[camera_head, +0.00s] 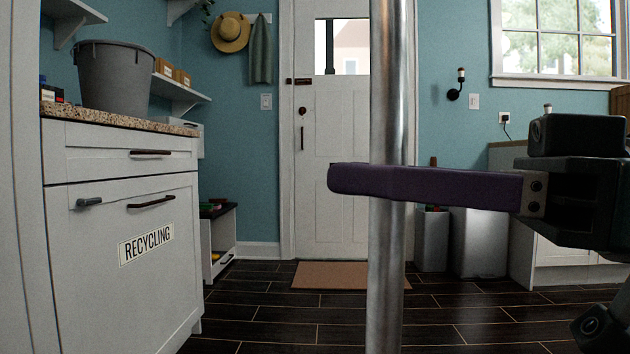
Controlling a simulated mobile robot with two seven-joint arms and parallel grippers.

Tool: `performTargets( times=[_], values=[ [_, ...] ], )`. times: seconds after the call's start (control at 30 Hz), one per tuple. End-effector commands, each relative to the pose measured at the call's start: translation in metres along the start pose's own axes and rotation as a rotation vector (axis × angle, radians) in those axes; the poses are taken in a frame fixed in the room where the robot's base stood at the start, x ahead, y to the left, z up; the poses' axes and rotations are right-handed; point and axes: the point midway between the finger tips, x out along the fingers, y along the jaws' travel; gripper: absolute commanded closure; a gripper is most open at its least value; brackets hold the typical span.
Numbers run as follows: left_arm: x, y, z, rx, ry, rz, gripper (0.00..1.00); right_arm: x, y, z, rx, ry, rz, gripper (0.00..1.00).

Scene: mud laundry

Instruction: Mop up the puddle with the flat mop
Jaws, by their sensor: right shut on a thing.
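A shiny metal pole, the flat mop's handle (388,90), stands upright near the middle of the view and runs from the top edge to the bottom edge. My right gripper (385,184) reaches in from the right and is shut on this handle. One purple finger crosses in front of the pole; the other finger is hidden. The mop's head is out of view below. No puddle can be made out on the visible floor. My left gripper is not in view.
A white recycling cabinet (128,262) with a stone top and grey bucket (115,78) stands at the left. A brown doormat (335,275) lies before the white door (335,130). Bins (480,242) stand by the right counter. The dark plank floor (280,312) between is clear.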

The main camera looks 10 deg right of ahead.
Motion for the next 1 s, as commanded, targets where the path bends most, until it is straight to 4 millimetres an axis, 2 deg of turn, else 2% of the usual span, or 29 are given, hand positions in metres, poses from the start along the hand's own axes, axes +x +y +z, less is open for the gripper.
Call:
performTargets(
  times=[0.03,0.27,0.63,1.0],
  values=[
    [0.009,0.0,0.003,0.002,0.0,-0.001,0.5,0.0,0.0,0.008,-0.002,0.003,0.0,1.0],
    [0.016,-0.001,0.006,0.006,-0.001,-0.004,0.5,0.0,0.0,0.018,-0.002,0.003,0.0,1.0],
    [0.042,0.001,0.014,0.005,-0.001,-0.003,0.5,-0.002,0.001,0.055,0.0,0.004,0.001,1.0],
    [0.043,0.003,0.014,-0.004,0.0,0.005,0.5,-0.002,0.001,0.057,-0.002,0.003,0.001,1.0]
  ],
)
